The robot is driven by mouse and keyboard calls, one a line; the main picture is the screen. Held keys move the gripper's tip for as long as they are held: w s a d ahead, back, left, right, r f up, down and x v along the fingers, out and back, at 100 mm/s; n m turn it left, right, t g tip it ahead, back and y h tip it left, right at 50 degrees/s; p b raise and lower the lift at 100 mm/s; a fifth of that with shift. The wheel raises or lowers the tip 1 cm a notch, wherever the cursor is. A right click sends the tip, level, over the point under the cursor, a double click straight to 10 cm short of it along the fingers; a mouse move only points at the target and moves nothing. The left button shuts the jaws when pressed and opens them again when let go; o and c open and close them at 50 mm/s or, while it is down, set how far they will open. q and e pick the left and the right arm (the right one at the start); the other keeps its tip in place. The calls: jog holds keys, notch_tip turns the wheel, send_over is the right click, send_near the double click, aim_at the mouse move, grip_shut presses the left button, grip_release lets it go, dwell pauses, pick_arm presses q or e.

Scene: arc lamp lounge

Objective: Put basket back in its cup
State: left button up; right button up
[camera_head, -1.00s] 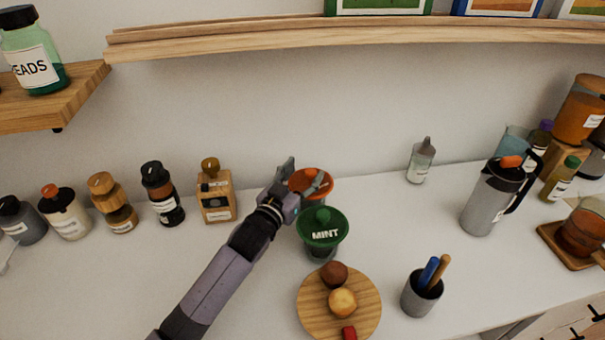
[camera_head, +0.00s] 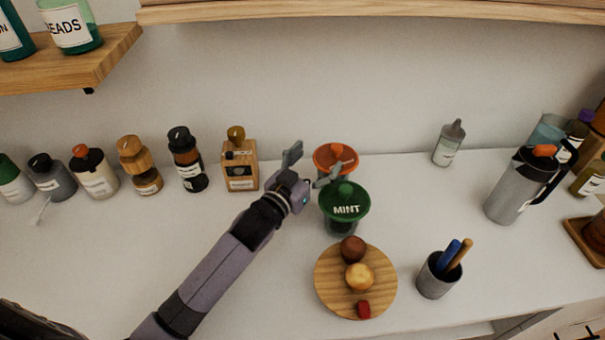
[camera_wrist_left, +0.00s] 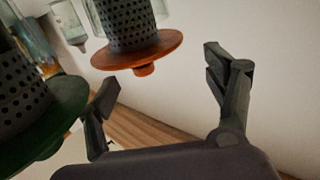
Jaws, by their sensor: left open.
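The orange-lidded basket (camera_head: 333,151) stands behind the green MINT-lidded basket (camera_head: 346,197) on the white counter. In the left wrist view, the orange lid (camera_wrist_left: 135,52) carries a dark perforated basket (camera_wrist_left: 122,18), with clear cup glass showing around it. The green lid (camera_wrist_left: 60,118) and its perforated basket fill the left side there. A dark cup (camera_head: 340,227) shows below the green lid in the head view. My left gripper (camera_head: 314,164) is open and empty, just left of and in front of the orange lid, one finger overlapping it in the picture. My right gripper is out of view.
A round wooden board (camera_head: 330,290) with several small items stands in front of the green lid. A pen cup (camera_head: 437,277) and a steel press (camera_head: 515,190) stand right. Several bottles (camera_head: 187,160) line the wall left. A wooden shelf (camera_head: 380,10) runs above.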

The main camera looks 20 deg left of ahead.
pick_arm(q)
jog(key=v, duration=0.6)
jog(key=shift+s, duration=0.3)
jog(key=shift+a+r, duration=0.1)
jog(key=shift+a, duration=0.05)
